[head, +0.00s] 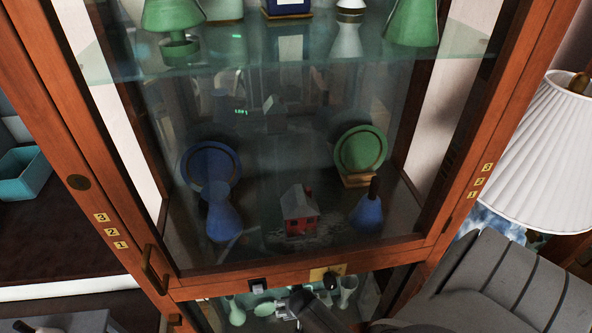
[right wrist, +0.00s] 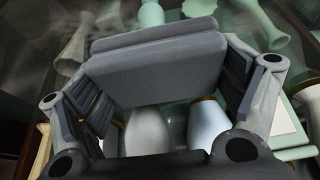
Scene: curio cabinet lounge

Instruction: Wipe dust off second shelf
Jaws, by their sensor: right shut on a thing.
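My right gripper (right wrist: 155,75) is shut on a grey block (right wrist: 160,65), which looks like a sponge or pad. In the head view my right arm comes in at the bottom, by the cabinet's lower opening. The wooden cabinet (head: 225,290) has a glass front over its upper shelves. Behind the glass, a red house (head: 298,212) stands on a speckled pale patch (head: 300,239) that may be dust. My left gripper is out of view.
A blue plate (head: 210,167), green plate (head: 360,150) and blue vases share the house's level. Green pieces (head: 412,22) stand on the glass shelf (head: 120,66) above. Small green vases stand below. A brass handle (head: 155,270) juts out left; a lamp (head: 545,150) and grey armchair (head: 500,285) stand right.

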